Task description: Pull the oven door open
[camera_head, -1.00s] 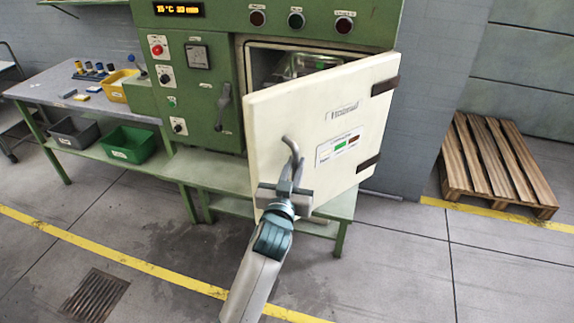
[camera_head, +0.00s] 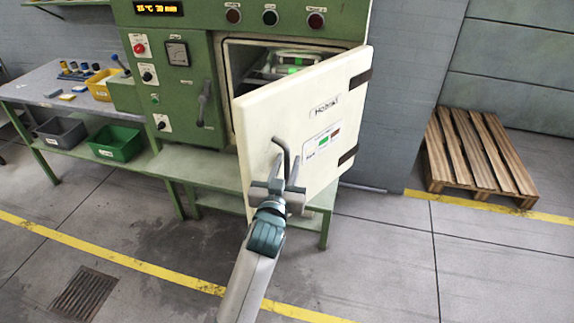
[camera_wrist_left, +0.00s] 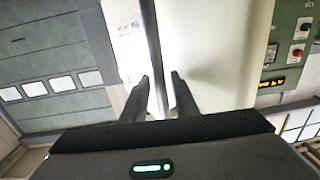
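The cream oven door (camera_head: 275,115) stands ajar in the head view, swung out on its right-side hinges. Its grey bent handle (camera_head: 284,150) is on the free left part of the door face. My left gripper (camera_head: 282,172) is at the handle, its two fingers spread with the bar between them. In the left wrist view the handle bar (camera_wrist_left: 152,35) runs between the fingertips (camera_wrist_left: 160,82), with a gap on each side. The green oven (camera_head: 190,65) has its chamber partly visible behind the door. My right gripper is not in view.
A metal container (camera_head: 290,62) sits inside the chamber. A workbench (camera_head: 60,92) with yellow, grey and green bins is at the left. A wooden pallet (camera_head: 475,155) lies on the floor at the right. The floor before the oven is clear.

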